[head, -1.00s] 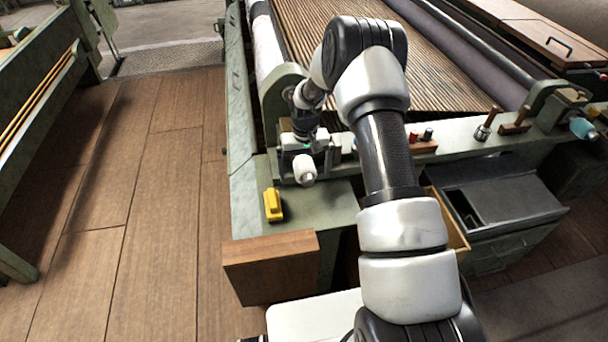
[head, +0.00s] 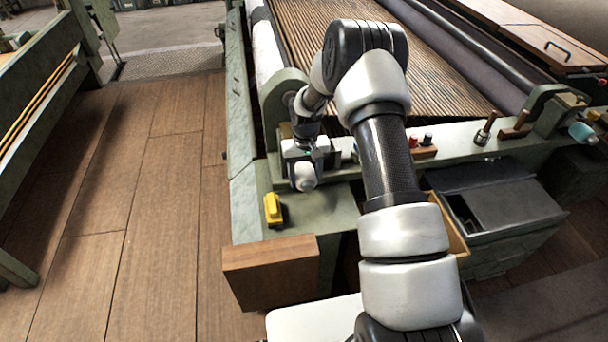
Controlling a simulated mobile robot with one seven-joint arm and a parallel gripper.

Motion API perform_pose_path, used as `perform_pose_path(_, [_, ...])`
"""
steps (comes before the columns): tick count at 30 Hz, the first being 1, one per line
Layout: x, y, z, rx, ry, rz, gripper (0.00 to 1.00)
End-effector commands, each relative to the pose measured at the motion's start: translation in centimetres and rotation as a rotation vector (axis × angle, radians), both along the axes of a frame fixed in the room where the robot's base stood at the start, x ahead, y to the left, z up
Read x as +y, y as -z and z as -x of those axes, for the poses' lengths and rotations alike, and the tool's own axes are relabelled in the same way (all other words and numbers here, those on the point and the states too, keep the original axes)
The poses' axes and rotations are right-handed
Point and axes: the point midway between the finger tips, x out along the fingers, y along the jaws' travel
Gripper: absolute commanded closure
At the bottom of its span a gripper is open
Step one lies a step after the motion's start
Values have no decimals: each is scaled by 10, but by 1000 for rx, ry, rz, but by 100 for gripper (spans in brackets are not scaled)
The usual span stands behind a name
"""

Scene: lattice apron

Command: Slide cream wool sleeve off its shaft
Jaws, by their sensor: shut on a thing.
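The cream wool sleeve (head: 303,178) is a small pale roll at the near corner of the green machine frame, left of my forearm. My gripper (head: 302,162) reaches down over it from behind and is shut on it. The fingertips are small and partly hidden by the wrist and the sleeve. The shaft cannot be made out, so I cannot tell how much of it is inside the sleeve.
A yellow block (head: 273,209) sits on the green apron (head: 330,208) just in front. A wooden block (head: 270,268) juts out at the near corner. A grey bin (head: 500,205) stands at right. Wood floor at left is clear.

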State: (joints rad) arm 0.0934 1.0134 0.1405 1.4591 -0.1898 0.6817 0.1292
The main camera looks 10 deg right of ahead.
Motion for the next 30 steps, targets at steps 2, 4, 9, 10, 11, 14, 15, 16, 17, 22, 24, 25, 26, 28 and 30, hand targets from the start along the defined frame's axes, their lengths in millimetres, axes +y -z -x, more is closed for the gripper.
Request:
perform_pose_path(2, [0, 0, 4, 2, 0, 0, 60])
perform_pose_path(4, [0, 0, 7, 2, 0, 0, 60])
perform_pose_path(9, [0, -1, 14, 1, 0, 0, 60])
perform_pose_path(10, [0, -1, 15, 2, 0, 0, 60])
perform_pose_path(11, [0, -1, 16, 2, 0, 0, 60])
perform_pose_path(14, [0, 0, 20, 1, 0, 0, 60])
perform_pose_path(15, [0, 0, 22, 1, 0, 0, 60])
perform_pose_path(16, [0, 0, 23, 1, 0, 0, 60])
perform_pose_path(17, [0, 0, 24, 2, 0, 0, 60])
perform_pose_path(22, [0, 0, 31, 2, 0, 0, 60])
perform_pose_path(24, [0, 0, 34, 1, 0, 0, 60])
perform_pose_path(25, [0, 0, 35, 1, 0, 0, 60])
perform_pose_path(26, [0, 0, 36, 1, 0, 0, 60])
perform_pose_path(28, [0, 0, 39, 2, 0, 0, 60])
perform_pose_path(30, [0, 0, 42, 2, 0, 0, 60])
